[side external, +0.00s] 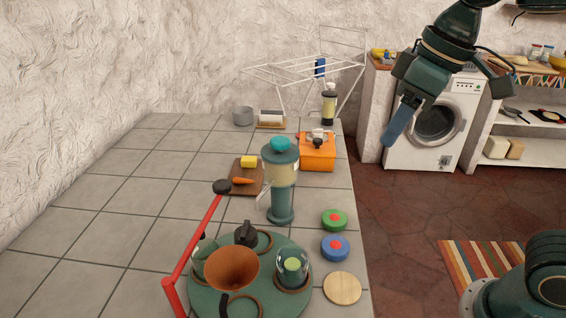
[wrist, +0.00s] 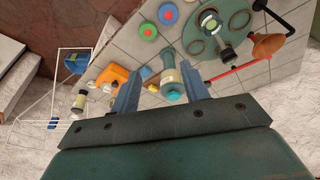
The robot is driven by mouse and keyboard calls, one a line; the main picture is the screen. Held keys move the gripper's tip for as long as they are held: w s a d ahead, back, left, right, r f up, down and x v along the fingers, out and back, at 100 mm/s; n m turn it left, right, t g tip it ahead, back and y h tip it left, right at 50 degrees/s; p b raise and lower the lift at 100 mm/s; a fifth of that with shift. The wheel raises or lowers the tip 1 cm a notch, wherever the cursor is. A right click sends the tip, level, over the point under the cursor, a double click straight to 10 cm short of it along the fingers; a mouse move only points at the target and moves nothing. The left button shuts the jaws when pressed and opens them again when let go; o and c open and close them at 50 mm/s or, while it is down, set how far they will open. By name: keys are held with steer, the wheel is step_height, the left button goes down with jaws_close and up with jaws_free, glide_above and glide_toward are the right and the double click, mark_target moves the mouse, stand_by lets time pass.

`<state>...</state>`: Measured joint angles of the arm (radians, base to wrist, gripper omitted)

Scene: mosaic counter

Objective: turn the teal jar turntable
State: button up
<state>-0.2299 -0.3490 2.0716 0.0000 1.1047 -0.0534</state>
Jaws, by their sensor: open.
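The teal turntable (side external: 272,303) is a round disc at the front of the tiled counter. My gripper (side external: 402,122) is open and empty, high to the right of the counter, well apart from the turntable. Its fingers also show in the wrist view (wrist: 160,88).
A tall teal-lidded dispenser (side external: 281,180) stands behind the turntable. Green (side external: 334,219) and blue (side external: 335,247) discs and a wooden disc (side external: 342,288) lie along the right edge. An orange box (side external: 317,155) and a cutting board (side external: 243,188) lie behind. The left counter is clear.

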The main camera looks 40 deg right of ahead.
steer(key=w+a+r+n+g, duration=0.1)
steer(key=w+a+n+g, duration=0.15)
steer(key=w+a, duration=0.7)
steer(key=n+g, duration=0.1)
steer(key=n, duration=0.2)
glide_above(245, 228)
step_height(245, 228, down, 3)
steer(key=shift+r+h, duration=0.2)
steer(key=shift+h, duration=0.2)
steer(key=shift+f, duration=0.1)
steer(key=shift+f, duration=6.8)
jaws_close()
